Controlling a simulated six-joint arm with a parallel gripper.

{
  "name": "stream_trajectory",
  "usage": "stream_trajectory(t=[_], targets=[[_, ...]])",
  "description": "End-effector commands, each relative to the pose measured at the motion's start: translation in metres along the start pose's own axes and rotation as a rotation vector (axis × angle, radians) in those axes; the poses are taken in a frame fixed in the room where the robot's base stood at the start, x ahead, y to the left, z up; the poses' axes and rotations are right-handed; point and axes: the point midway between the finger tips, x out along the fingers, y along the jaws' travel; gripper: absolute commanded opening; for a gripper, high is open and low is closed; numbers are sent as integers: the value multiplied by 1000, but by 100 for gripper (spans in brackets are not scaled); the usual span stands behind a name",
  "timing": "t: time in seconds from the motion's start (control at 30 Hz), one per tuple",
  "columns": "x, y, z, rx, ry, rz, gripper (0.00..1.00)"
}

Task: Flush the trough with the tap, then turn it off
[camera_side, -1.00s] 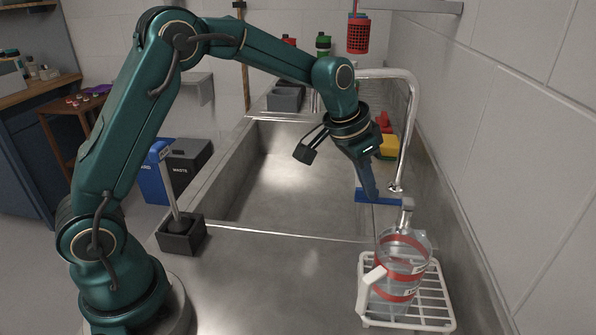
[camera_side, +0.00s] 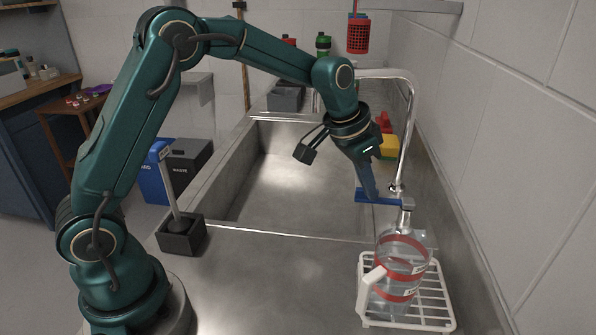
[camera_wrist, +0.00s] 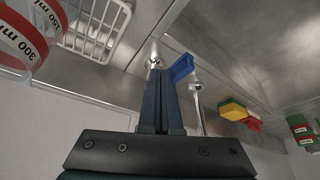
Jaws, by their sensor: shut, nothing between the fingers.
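The chrome tap (camera_side: 409,120) rises at the right edge of the steel trough (camera_side: 285,185) and arches back over it. A blue lever (camera_side: 392,200) lies near the foot of the tap; it also shows in the wrist view (camera_wrist: 181,68), just right of my fingertips. My gripper (camera_side: 371,195) points down at this lever, shut with nothing between the fingers. In the wrist view my fingertips (camera_wrist: 157,76) end close beside the lever; I cannot tell whether they touch it. No water stream can be made out.
A clear jug with red bands (camera_side: 403,262) stands on a white rack (camera_side: 440,300) just in front of the lever. Yellow and red items (camera_side: 388,147) sit behind the tap. A dark holder with a brush (camera_side: 180,235) stands at left. The wall is close on the right.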

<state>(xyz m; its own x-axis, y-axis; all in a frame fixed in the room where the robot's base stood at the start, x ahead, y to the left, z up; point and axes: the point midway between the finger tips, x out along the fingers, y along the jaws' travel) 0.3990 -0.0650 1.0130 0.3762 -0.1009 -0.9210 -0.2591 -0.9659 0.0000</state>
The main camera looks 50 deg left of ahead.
Motion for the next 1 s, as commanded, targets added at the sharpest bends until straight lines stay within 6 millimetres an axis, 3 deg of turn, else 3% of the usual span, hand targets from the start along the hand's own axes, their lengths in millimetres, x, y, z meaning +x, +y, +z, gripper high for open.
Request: stream_trajectory(t=[1.0], targets=[[28, 0, 12, 0, 0, 0, 0]])
